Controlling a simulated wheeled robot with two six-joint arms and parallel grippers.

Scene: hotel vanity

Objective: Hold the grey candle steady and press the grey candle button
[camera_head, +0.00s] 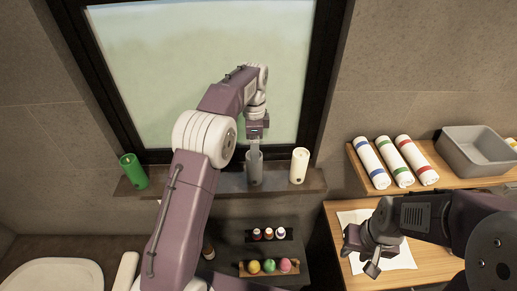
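The grey candle (254,170) stands upright on the wooden ledge below the window, between a green candle and a white candle. My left gripper (255,144) points down right at the top of the grey candle. Its fingertips are small and partly merge with the candle, so I cannot tell whether they touch or grip it. The grey candle's button is too small to make out clearly. My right gripper (361,258) is open and empty, at the lower right over a white cloth, well away from the candle.
The green candle (133,170) and white candle (299,166) share the ledge (222,184). Rolled towels (395,162) and a grey bin (478,152) sit on the right shelf. Small bottles (268,234) and coloured balls (269,266) are below. The white cloth (358,218) lies on the counter.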

